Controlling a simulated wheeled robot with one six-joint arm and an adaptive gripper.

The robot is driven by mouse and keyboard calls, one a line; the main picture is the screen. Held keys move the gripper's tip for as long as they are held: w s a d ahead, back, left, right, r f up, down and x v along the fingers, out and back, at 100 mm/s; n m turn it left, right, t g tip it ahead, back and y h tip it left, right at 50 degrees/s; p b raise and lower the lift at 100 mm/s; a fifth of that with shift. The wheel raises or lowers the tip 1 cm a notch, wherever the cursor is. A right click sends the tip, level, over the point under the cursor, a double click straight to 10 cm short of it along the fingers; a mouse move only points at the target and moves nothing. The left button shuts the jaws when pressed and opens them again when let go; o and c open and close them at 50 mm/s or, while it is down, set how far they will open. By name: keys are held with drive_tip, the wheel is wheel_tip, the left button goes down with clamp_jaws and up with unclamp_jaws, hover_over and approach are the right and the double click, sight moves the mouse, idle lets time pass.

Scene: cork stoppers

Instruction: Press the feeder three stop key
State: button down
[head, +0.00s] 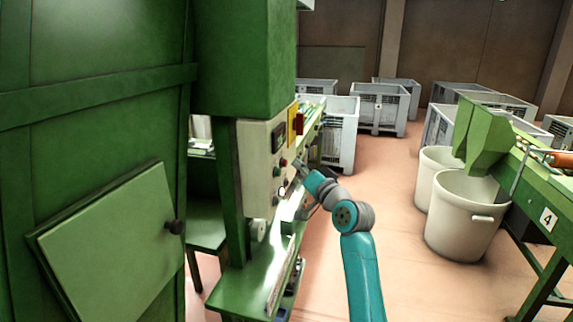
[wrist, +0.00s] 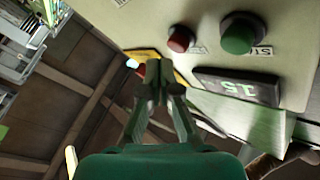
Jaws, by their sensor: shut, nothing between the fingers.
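A cream control panel (head: 254,165) is mounted on the green machine. In the wrist view the panel (wrist: 180,15) appears turned over and carries a red button (wrist: 181,39) and a larger green button (wrist: 238,33). Small labels sit beside the buttons, but I cannot read a feeder number, so I cannot confirm which is the feeder three stop key. My gripper (head: 298,164) is in front of the panel's right side. Its fingers (wrist: 156,88) are together and empty, below the red button in the wrist view; contact with the panel is not clear.
A dark display (wrist: 237,86) with green digits and a yellow plate (wrist: 152,62) flank the fingers. A green bench (head: 255,275) lies below the panel. White bins (head: 462,225) and a green chute (head: 487,135) stand right; the floor between is open.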

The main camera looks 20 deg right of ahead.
drive_tip(key=shift+s+d, duration=0.45)
drive_tip(key=shift+d, duration=0.25)
drive_tip(key=shift+s+d, duration=0.4)
drive_tip(key=shift+d, duration=0.3)
drive_tip(key=shift+s+d, duration=0.45)
drive_tip(key=shift+d, duration=0.25)
